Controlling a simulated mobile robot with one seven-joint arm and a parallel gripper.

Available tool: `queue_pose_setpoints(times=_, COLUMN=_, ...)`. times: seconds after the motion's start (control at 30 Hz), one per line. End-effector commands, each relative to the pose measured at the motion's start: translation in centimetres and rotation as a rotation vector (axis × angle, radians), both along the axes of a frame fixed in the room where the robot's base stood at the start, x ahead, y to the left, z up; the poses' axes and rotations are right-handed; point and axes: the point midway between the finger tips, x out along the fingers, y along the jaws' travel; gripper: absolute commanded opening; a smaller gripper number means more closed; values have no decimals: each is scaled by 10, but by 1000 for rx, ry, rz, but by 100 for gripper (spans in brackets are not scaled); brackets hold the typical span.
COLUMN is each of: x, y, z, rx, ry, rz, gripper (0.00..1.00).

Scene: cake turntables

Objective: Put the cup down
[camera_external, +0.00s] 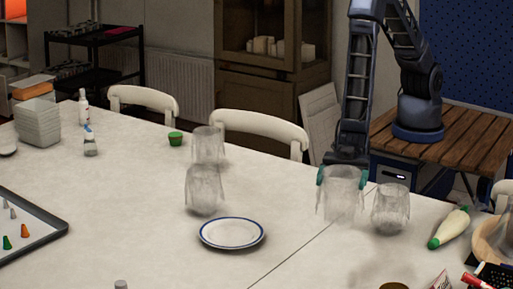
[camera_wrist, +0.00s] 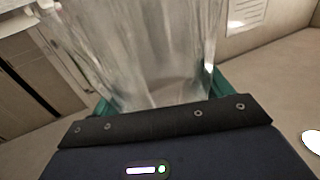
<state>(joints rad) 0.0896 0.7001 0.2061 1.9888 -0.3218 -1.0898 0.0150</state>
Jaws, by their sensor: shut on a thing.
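A clear, ribbed cup (camera_external: 341,200) is between the teal fingertips of my gripper (camera_external: 342,177), at the right of the table in the external view. My gripper is shut on this cup, with one finger on each side. In the wrist view the cup (camera_wrist: 145,50) fills the upper middle, between the teal fingers of my gripper (camera_wrist: 158,95). The cup looks upright. I cannot tell whether its base touches the table (camera_external: 290,190). A similar clear cup (camera_external: 390,209) stands just to its right.
Two more clear vessels (camera_external: 205,190) (camera_external: 208,143) stand left of centre, one behind the other. A blue-rimmed plate (camera_external: 232,233) lies in front of them. A pale green-tipped vegetable (camera_external: 450,228) lies at right. The table between plate and held cup is clear.

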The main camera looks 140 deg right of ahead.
Motion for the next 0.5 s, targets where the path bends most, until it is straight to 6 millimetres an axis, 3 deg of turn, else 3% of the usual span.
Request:
queue_pose_setpoints(times=0.3, x=0, y=0, z=-68, rx=1, ry=1, rz=-1, gripper=32)
queue_pose_setpoints(times=0.5, x=0, y=0, z=-100, rx=1, ry=0, rz=-1, gripper=32)
